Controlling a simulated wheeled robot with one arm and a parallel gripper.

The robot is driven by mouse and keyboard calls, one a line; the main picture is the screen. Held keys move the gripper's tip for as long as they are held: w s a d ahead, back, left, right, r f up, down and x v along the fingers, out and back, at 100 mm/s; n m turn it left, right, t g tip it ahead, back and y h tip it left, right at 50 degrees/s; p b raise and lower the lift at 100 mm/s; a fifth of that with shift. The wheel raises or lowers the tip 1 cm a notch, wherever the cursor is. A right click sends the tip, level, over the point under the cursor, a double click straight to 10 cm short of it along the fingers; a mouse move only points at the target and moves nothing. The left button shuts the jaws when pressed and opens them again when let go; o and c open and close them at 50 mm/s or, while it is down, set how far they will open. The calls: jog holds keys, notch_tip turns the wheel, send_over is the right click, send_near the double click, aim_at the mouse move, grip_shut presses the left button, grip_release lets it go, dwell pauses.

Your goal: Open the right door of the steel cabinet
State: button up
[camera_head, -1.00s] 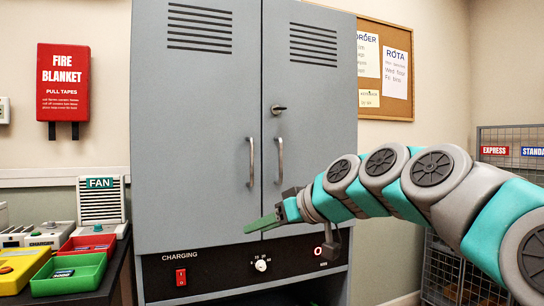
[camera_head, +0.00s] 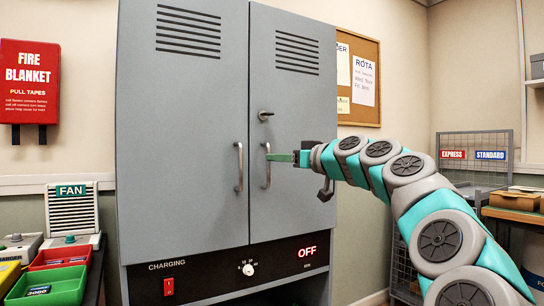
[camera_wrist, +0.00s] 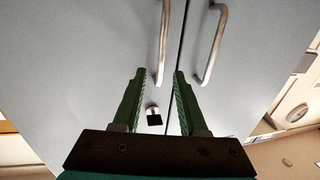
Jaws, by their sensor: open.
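The grey steel cabinet (camera_head: 185,120) has two doors, both shut. The right door (camera_head: 290,100) has a vertical bar handle (camera_head: 267,175) near the seam and a small lever lock (camera_head: 265,115) above it. My gripper (camera_head: 270,157) is open and level with the upper part of that handle. In the wrist view, which is turned over, the right door's handle (camera_wrist: 162,45) lies between the lines of the two green fingers, with its lower end between the tips. I cannot tell whether a finger touches it. The left door's handle (camera_wrist: 212,45) is outside the jaws.
Below the doors is a black charging panel with a red switch (camera_head: 168,287), a knob (camera_head: 248,269) and a lit OFF display (camera_head: 307,251). Trays and a fan unit (camera_head: 72,209) stand at the left. A wire rack (camera_head: 475,145) stands behind my arm at the right.

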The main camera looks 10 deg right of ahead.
jog(key=x, duration=0.3)
jog(key=shift+w+a, duration=0.1)
jog(key=shift+w, duration=0.15)
grip_shut()
dwell(1.3)
